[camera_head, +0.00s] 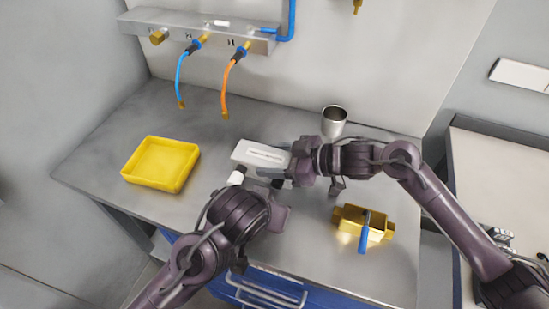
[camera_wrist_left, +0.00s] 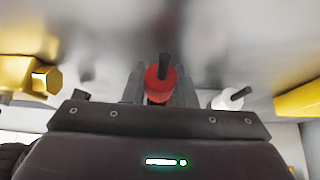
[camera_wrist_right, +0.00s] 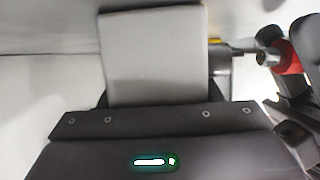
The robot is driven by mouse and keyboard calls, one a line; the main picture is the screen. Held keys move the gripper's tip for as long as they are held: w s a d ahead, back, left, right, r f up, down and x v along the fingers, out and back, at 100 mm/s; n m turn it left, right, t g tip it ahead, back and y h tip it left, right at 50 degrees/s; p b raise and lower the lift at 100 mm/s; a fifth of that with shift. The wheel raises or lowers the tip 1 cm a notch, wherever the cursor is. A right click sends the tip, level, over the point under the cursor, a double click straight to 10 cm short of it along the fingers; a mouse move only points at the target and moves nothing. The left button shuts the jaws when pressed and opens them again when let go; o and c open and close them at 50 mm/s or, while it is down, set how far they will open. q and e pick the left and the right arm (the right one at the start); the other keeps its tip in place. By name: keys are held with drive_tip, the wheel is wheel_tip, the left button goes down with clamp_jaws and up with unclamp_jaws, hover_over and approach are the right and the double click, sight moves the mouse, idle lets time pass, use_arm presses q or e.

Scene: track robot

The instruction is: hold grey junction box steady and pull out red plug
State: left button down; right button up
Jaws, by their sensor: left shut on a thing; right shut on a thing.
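The grey junction box (camera_head: 262,155) is a pale flat block above the middle of the table. My right gripper (camera_head: 288,166) is shut on its right end, and the box fills the middle of the right wrist view (camera_wrist_right: 153,60). My left gripper (camera_head: 275,187) is in front of the box, shut on the red plug (camera_wrist_left: 158,86), which has a dark stub. The plug is hidden in the head view. In the right wrist view the red plug (camera_wrist_right: 289,60) is right of the box, seemingly apart from it. A white plug (camera_head: 237,177) is left of my left gripper.
A yellow tray (camera_head: 128,172) stands on the left. A metal cup (camera_head: 334,122) stands behind my right arm. A brass-coloured block (camera_head: 349,220) with a blue-handled tool (camera_head: 363,240) lies front right. Blue and orange cables hang from the wall rail (camera_head: 215,40).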

use_arm(q)
drive_tip(key=shift+r, duration=4)
use_arm(e)
drive_tip(key=o, duration=1.1)
drive_tip(key=shift+o, duration=0.2)
drive_tip(key=shift+v, duration=4)
